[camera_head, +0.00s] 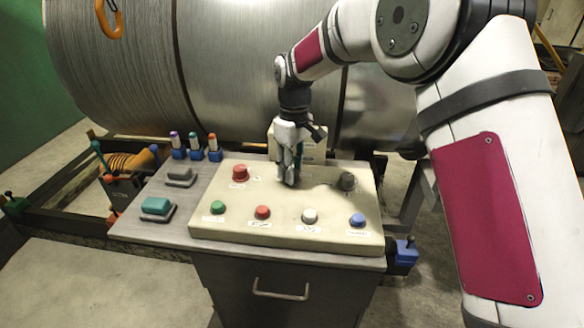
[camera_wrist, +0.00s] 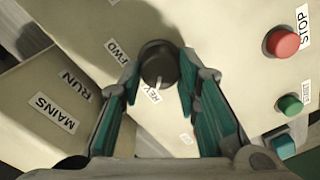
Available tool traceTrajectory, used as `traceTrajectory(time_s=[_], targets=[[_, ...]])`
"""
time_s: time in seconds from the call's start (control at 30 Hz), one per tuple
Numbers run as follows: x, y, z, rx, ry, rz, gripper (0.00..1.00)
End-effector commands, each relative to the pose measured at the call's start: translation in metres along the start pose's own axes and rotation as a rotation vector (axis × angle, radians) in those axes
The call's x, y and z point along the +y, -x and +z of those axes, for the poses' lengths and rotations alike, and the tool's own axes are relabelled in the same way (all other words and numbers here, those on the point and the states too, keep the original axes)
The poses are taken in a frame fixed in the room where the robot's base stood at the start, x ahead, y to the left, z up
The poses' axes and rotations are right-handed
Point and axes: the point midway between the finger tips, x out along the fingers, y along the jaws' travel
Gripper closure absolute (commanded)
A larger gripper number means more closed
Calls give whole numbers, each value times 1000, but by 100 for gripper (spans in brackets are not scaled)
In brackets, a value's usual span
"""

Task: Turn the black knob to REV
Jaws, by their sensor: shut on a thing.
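The black knob (camera_wrist: 159,63) sits on the cream control panel (camera_head: 300,238) between the fingertips of my gripper (camera_wrist: 159,82). My gripper is shut on it from both sides with teal-lined fingers. A white mark on the knob's lower edge points down in the wrist view, towards the REV label (camera_wrist: 154,94). The FWD label (camera_wrist: 117,51) lies to the knob's upper left in that view.
A red button (camera_wrist: 283,42) by the STOP label and a green button (camera_wrist: 290,103) show at right in the wrist view. A dark knob (camera_head: 347,181) stands right of my gripper, and a red mushroom button (camera_head: 240,172) stands left. A MAINS label (camera_wrist: 55,113) marks a box face nearby.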

Motion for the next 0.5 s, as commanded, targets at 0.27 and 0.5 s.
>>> traceTrajectory(time_s=[0.27, 0.5], targets=[[0, 0, 0, 0, 1, 0, 50], [0, 3, 0, 1, 0, 1, 50]])
